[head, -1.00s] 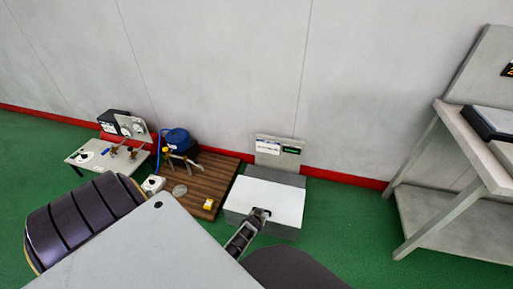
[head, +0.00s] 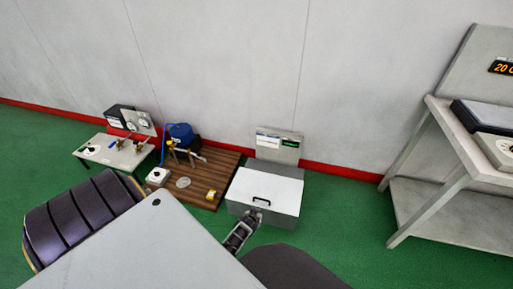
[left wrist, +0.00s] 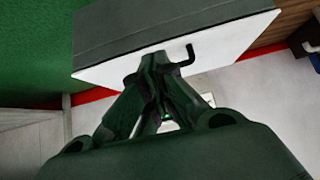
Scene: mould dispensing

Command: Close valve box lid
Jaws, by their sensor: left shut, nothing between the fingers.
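The valve box (head: 283,222) is a grey box on the floor near the wall. Its white lid (head: 278,188) lies flat over the top, with a black handle (head: 261,200) near the front edge. I see no clear gap between lid and box, but cannot tell if it is fully seated. My left gripper (head: 251,219) is shut and empty at the box's front edge, just in front of the handle. In the left wrist view, the fingers (left wrist: 158,65) are together close to the lid (left wrist: 215,40) beside the handle (left wrist: 181,58). My right gripper is out of view.
A wooden board (head: 222,168) with a blue-topped device (head: 181,134) and fittings lies left of the box. A small white table (head: 112,152) stands farther left. A grey workbench (head: 440,185) is at the right. Green floor between box and bench is clear.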

